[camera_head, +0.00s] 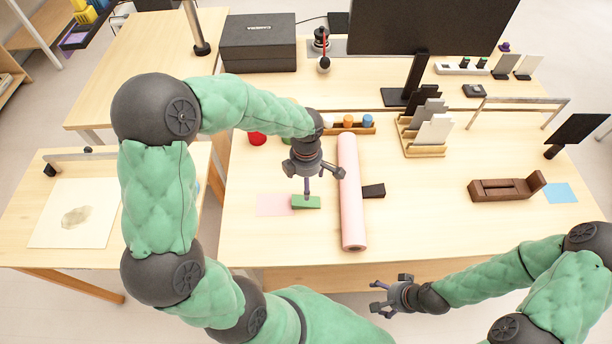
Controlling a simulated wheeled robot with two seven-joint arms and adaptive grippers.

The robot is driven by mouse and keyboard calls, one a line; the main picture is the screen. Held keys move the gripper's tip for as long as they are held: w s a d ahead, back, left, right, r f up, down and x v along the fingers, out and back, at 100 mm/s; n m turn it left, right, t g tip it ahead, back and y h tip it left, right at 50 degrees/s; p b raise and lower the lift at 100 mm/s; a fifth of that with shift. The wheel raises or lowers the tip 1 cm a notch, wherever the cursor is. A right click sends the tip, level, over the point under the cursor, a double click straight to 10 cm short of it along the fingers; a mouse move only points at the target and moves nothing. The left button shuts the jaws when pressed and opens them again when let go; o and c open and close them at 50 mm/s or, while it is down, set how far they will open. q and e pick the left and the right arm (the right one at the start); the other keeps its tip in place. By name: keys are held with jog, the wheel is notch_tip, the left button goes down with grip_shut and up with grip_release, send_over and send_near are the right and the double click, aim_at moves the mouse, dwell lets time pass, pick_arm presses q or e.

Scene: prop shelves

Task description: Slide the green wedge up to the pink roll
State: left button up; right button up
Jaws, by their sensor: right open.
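The pink roll (350,200) lies on the table, its length running from back to front. The green wedge (306,202) lies just left of the roll, with a gap of bare table between them. My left gripper (312,170) is above the wedge, its outer fingers spread apart. A thin purple-grey part points down from it to the wedge's top; whether it touches is hard to tell. A dark wedge (373,191) lies against or very near the roll's right side. My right gripper (384,295) is open and empty in front of the table's front edge.
A pink sheet (272,205) lies left of the green wedge. A rack with coloured pots (348,122) stands behind the roll, and a red object (257,138) stands behind my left gripper. A card holder (425,150) and a brown wooden holder (505,195) stand to the right.

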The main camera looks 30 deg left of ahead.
aim_at(312, 200)
pick_arm(q)
notch_tip(312, 200, down, 10)
jog(key=shift+r+b, duration=0.25)
jog(key=shift+b, duration=0.9)
jog(key=c, duration=1.3)
jog(key=shift+o, duration=1.3)
jog(key=shift+c, duration=0.4)
jog(key=shift+d, duration=0.15)
jog(key=shift+w+d+b, duration=0.35)
jog(key=shift+d+b, duration=0.25)
jog(key=shift+d, duration=0.2)
jog(key=shift+w+d+b, duration=0.3)
jog(key=shift+d, duration=0.35)
jog(key=shift+w+d+b, duration=0.3)
jog(key=shift+d+b, duration=0.05)
jog(key=shift+d, duration=0.3)
jog(key=shift+w+d+b, duration=0.3)
jog(key=shift+d, duration=0.35)
